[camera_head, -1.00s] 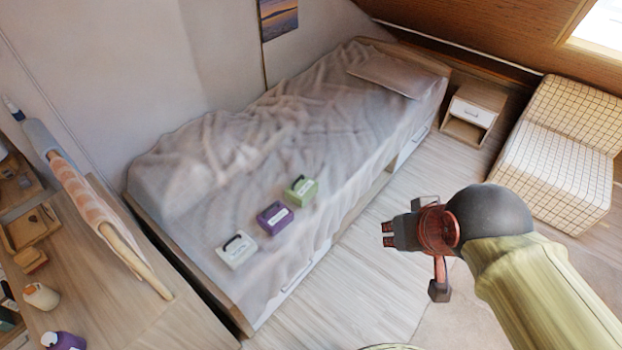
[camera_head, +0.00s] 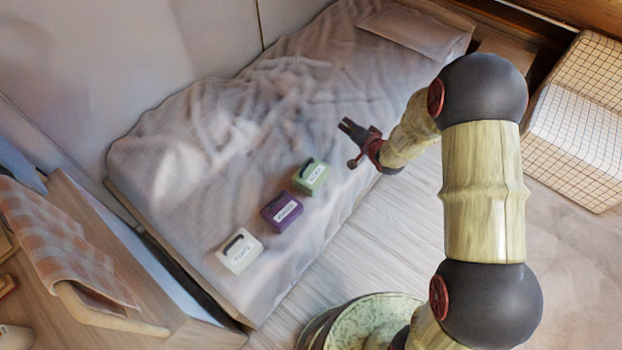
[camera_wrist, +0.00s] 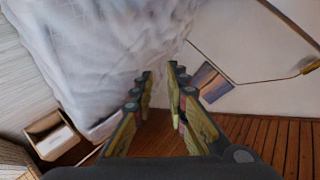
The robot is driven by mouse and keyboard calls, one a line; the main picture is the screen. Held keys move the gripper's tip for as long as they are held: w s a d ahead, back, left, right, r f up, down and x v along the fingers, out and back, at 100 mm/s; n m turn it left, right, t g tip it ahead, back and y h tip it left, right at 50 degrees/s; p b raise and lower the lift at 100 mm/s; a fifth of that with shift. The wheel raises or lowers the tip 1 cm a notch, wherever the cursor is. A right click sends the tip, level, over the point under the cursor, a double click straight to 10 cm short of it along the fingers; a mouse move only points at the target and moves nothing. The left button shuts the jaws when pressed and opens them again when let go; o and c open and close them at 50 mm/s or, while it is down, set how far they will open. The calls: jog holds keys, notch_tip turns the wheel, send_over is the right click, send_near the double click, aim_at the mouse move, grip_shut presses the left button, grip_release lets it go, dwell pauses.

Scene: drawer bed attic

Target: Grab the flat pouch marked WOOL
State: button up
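Three small handled pouches or boxes lie in a row near the front edge of the bed in the head view: a white one (camera_head: 239,252), a purple one (camera_head: 282,210) and a green one (camera_head: 311,177). Each has a white label, but the lettering is too small to read surely, so I cannot tell which is marked WOOL. My gripper (camera_head: 347,127) is above the bed, up and right of the green one, and apart from it. In the wrist view my gripper (camera_wrist: 160,74) has its fingers spread, with nothing between them. No pouch shows there.
The grey-covered bed (camera_head: 190,215) has a pillow (camera_head: 412,32) at its far end. A checked chair (camera_head: 580,120) stands at right. The wrist view shows a small nightstand (camera_wrist: 52,135) and a wall picture (camera_wrist: 211,82).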

jog(key=s+a+f+m+y+b, duration=0.15)
jog(key=a+f, duration=0.25)
jog(key=f, duration=0.6)
jog(key=m+t+y, duration=0.1)
jog(key=m+y, duration=0.2)
jog(key=y, duration=0.1)
send_near(311, 172)
notch_tip(311, 172, up, 2)
jog(key=w+a, duration=0.2)
jog(key=shift+n, duration=0.25)
jog(key=b+x, duration=0.3)
jog(key=x, duration=0.4)
jog(key=shift+w+d+r, duration=0.15)
jog(key=shift+r, duration=0.1)
jog(key=shift+c, duration=1.1)
grip_shut()
